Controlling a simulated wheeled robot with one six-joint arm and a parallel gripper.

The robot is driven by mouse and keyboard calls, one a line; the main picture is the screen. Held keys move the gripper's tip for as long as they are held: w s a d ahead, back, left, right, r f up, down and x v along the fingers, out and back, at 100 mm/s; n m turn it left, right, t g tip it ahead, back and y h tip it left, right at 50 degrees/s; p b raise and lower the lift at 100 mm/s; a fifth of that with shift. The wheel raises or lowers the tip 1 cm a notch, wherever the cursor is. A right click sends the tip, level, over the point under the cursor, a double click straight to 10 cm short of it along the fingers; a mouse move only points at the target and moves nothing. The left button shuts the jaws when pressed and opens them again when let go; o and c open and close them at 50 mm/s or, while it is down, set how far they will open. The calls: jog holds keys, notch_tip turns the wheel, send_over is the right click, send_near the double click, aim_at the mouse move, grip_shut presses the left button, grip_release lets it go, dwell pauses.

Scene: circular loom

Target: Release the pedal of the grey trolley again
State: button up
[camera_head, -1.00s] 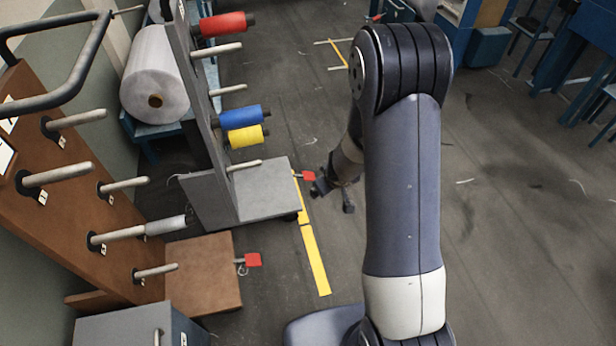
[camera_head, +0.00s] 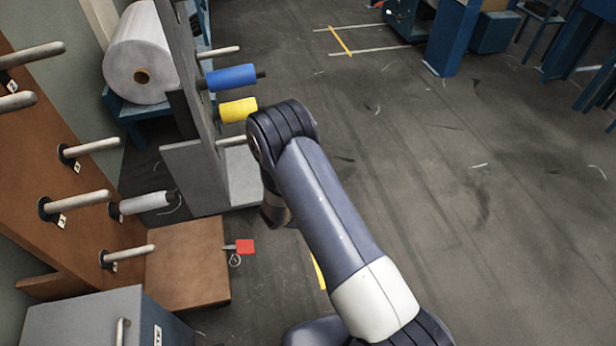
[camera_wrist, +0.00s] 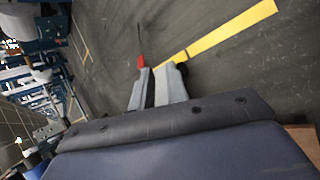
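The grey trolley (camera_head: 192,172) stands left of centre in the head view, with a blue and a yellow spool on its pegs. Its front edge and pedal are hidden behind my arm there. In the wrist view a small red pedal (camera_wrist: 141,62) shows just past the tips of two pale grey slabs. I take these for my gripper's fingers (camera_wrist: 153,82). They lie close together with a dark gap between them. I cannot tell whether they are open or shut, or whether they touch the pedal. My gripper is hidden behind the arm in the head view.
A brown trolley (camera_head: 190,265) with its own red pedal (camera_head: 245,246) stands nearer, at left. A grey cabinet (camera_head: 85,325) is at lower left. A white roll (camera_head: 140,50) lies behind the trolleys. The floor to the right is clear, with a yellow line (camera_wrist: 230,30) near the gripper.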

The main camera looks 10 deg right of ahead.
jog(key=a+f+n+t+b, duration=0.1)
jog(key=a+f+b, duration=0.1)
jog(key=f, duration=0.3)
jog(key=a+f+n+t+b, duration=0.1)
jog(key=a+f+n+b, duration=0.1)
jog(key=f+b, duration=0.2)
jog(key=a+f+n+t+b, duration=0.1)
jog(key=a+f+n+b, duration=0.1)
jog(key=f, duration=0.4)
jog(key=shift+w+f+t+h+b, duration=0.2)
jog(key=shift+f+t+h+b, duration=0.15)
jog(key=shift+b, duration=0.4)
grip_shut()
jog(key=s+a+f+n+t+y+b, duration=0.3)
jog(key=a+f+b, duration=0.3)
jog(key=f+b, duration=0.2)
jog(key=s+a+f+n+t+y+b, duration=0.3)
jog(key=s+a+f+n+b, duration=0.2)
jog(key=f+b, duration=0.3)
jog(key=s+a+f+n+t+y+b, duration=0.3)
jog(key=s+a+f+n+t+b, duration=0.1)
jog(key=f, duration=1)
jog(key=s+a+n+b, duration=0.1)
jog(key=a+b, duration=0.1)
jog(key=b, duration=0.1)
jog(key=shift+a+b, duration=0.3)
jog(key=shift+b, duration=0.1)
